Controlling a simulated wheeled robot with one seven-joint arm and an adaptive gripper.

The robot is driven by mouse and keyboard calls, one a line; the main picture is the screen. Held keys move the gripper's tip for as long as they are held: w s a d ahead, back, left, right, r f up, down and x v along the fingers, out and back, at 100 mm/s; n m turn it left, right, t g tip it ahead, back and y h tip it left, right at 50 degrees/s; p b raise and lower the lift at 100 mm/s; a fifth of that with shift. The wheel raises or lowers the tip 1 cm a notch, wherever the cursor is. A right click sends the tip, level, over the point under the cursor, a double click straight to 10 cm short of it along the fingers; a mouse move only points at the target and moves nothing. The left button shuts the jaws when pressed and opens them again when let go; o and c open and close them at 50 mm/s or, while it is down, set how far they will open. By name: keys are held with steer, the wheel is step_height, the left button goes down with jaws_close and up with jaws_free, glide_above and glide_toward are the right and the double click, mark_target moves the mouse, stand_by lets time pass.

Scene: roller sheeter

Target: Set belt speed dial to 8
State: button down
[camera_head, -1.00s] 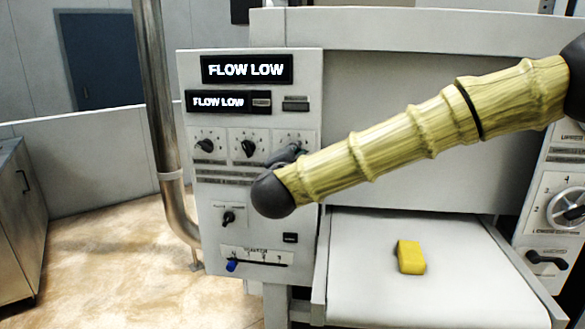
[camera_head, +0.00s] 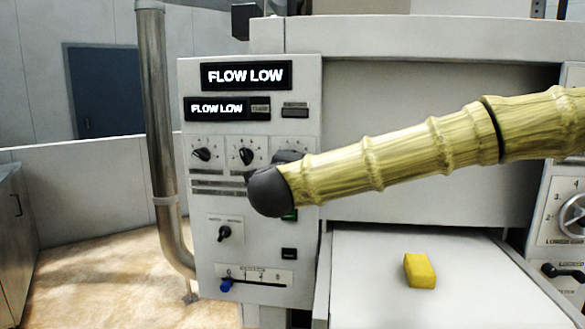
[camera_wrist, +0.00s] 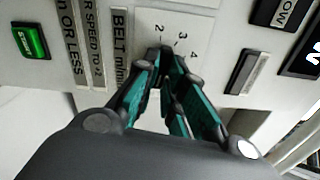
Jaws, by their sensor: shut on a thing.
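The belt dial's white scale plate (camera_wrist: 148,20) shows in the wrist view beside a "BELT m/min" label, with the numbers 2, 3 and 4 readable. My gripper (camera_wrist: 166,58) has its teal-sided fingers closed together at this dial. The fingertips hide the knob and its pointer, so its setting cannot be read. In the head view, my arm covers most of this dial, the rightmost of three in a row; only the top of its plate (camera_head: 296,141) shows above the arm.
The panel (camera_head: 262,233) has two other dials (camera_head: 202,154) (camera_head: 247,156), a small switch (camera_head: 224,232), a blue-knobbed slider (camera_head: 226,285) and a green button (camera_wrist: 30,42). Two displays (camera_head: 246,75) (camera_head: 217,108) read "FLOW LOW". A yellow block (camera_head: 420,270) lies on the white belt (camera_head: 375,290).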

steer(key=shift+r, duration=0.1)
stand_by(0.3)
steer(key=c, duration=1.5)
jaws_free()
steer(key=shift+w, duration=0.1)
steer(key=s+a, duration=0.1)
steer(key=s, duration=1.1)
steer(key=shift+a, duration=0.4)
